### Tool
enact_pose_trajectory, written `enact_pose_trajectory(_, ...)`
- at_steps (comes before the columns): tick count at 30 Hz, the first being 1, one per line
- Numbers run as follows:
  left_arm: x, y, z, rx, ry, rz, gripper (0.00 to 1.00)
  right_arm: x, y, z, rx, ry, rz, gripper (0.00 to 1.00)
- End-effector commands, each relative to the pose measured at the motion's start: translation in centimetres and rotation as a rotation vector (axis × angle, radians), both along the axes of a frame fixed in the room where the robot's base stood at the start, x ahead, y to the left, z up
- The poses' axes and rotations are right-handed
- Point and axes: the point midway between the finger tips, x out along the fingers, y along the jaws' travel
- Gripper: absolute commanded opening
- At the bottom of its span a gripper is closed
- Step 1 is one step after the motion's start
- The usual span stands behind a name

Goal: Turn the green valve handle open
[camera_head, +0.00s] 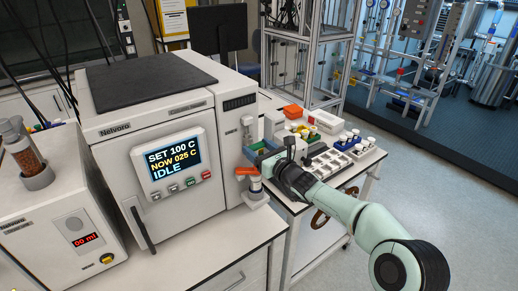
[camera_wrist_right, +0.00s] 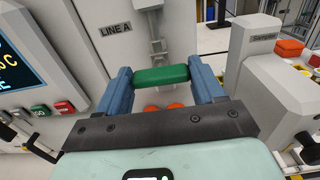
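The green valve handle (camera_wrist_right: 161,75) is a short bar lying crosswise in front of the white LINE A panel in the right wrist view. My right gripper (camera_wrist_right: 162,78) has one blue finger at each end of the bar. The bar fills the gap, and both ends appear to touch the fingers. In the head view my right gripper (camera_head: 255,153) is at the right side of the large Nelvaro unit (camera_head: 160,130), and its arm mostly hides the handle. My left gripper is not in view.
An orange part (camera_head: 246,171) sits just below the gripper. A white Sampler box (camera_wrist_right: 262,85) stands close on the gripper's right. A side table with a vial tray (camera_head: 328,165) and orange box (camera_head: 293,111) lies under and behind my arm. Open floor is at the right.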

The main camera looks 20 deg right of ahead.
Motion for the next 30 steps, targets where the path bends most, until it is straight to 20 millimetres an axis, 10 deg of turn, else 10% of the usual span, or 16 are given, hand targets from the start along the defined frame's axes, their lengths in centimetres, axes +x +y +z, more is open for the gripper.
enact_pose_trajectory(30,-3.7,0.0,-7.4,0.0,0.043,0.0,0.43,-0.2,0.2,0.1,-0.522,-0.201,-0.001,0.38)
